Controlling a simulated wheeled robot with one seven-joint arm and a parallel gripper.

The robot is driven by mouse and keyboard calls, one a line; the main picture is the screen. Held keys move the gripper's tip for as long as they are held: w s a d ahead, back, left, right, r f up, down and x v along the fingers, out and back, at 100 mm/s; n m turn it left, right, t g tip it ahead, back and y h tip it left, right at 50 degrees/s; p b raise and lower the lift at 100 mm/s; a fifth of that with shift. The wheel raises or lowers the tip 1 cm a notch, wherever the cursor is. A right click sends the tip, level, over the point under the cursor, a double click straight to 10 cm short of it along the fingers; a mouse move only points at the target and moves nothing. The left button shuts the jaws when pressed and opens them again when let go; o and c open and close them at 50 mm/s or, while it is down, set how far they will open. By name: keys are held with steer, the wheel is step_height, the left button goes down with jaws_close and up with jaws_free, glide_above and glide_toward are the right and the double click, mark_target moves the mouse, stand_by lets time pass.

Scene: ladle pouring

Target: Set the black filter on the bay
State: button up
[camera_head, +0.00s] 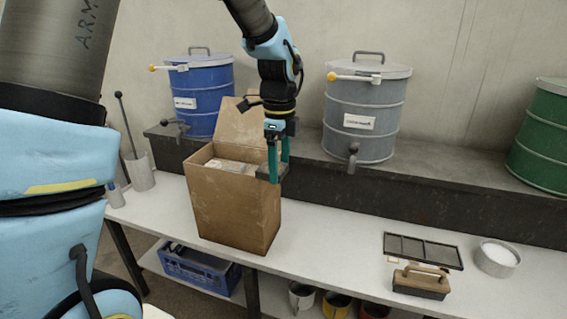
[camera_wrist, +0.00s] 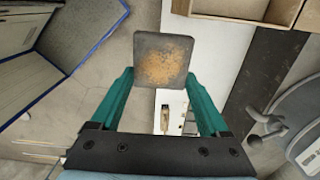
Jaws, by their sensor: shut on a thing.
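My gripper (camera_head: 276,172) is shut on the black filter, a thin dark square plate. In the wrist view the filter (camera_wrist: 162,60) is gripped between the two green fingers, its face brown-stained. In the head view the filter (camera_head: 269,177) shows as a small dark edge at the fingertips, in front of the right side of the cardboard box. A dark framed rack (camera_head: 421,251) with several sections lies on the white table to the right; it looks like the bay, but I cannot tell for sure.
The open cardboard box (camera_head: 235,205) stands close to my gripper. Blue, grey and green drums stand on the dark ledge behind. The table between box and rack is clear.

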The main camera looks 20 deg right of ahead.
steer(key=w+a+f+n, duration=0.4)
steer(key=a+f+n, duration=0.1)
steer(key=a+n, duration=0.4)
steer(key=w+a+f+n, duration=0.4)
steer(key=a+f+n, duration=0.2)
steer(key=a+n, duration=0.3)
steer(key=w+a+f+n, duration=0.4)
steer(key=a+f+n, duration=0.2)
steer(key=a, duration=1)
steer(key=n, duration=0.2)
steer(key=shift+w+n, duration=0.35)
steer(key=shift+n, duration=0.05)
